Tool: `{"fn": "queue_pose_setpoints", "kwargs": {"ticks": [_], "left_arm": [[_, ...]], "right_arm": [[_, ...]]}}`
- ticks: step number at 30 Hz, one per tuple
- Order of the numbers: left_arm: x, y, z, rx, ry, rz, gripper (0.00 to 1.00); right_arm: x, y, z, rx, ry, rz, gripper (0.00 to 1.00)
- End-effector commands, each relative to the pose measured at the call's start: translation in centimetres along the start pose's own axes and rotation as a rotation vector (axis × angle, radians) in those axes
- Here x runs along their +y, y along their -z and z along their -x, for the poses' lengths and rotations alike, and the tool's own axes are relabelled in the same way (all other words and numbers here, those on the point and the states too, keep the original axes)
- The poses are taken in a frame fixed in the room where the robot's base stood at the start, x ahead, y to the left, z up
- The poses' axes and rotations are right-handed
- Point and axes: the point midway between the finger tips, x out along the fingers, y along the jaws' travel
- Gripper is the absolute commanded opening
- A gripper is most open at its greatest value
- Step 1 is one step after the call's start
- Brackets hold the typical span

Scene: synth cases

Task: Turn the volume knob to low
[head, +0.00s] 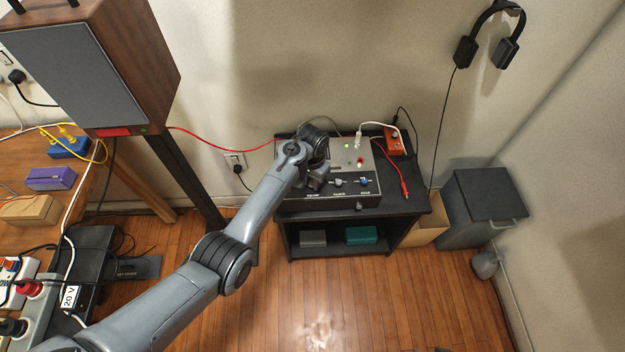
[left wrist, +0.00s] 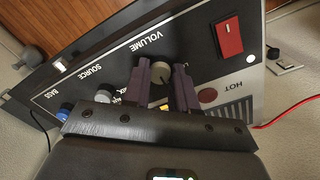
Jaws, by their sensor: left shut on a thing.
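The volume knob (left wrist: 160,74) is a dark knob with a pale top, under the word VOLUME in the left wrist view. It sits on a grey amplifier (head: 350,155) with a dark front strip, which stands on a black cart. My left gripper (left wrist: 163,88) is shut on the volume knob, one dark purple finger on each side. In the head view my left gripper (head: 316,182) is at the left part of the amplifier's front, and my arm hides the knob there. The knob's pointer direction is too small to tell. My right gripper is not in view.
A SOURCE knob and a blue-topped BASS knob (left wrist: 65,110) stand beside the volume knob. A red switch (left wrist: 229,38) is on the same panel. An orange box (head: 394,141) and a red cable lie at the amplifier's right. A speaker (head: 85,75) stands left.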

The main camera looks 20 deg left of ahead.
Motion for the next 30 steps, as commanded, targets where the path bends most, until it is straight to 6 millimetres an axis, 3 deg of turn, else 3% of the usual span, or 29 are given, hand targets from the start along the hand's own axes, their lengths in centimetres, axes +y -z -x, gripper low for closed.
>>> {"fn": "queue_pose_setpoints", "kwargs": {"ticks": [11,21,30], "left_arm": [[0.0,0.0,0.4,-0.002,-0.001,0.133,0.0],[0.1,0.0,0.3,-0.002,-0.001,0.432,0.0],[0.1,0.0,0.1,-0.001,0.0,0.711,0.0]], "right_arm": [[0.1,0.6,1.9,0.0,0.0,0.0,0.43],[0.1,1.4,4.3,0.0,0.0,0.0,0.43],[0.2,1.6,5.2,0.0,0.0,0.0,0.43]]}}
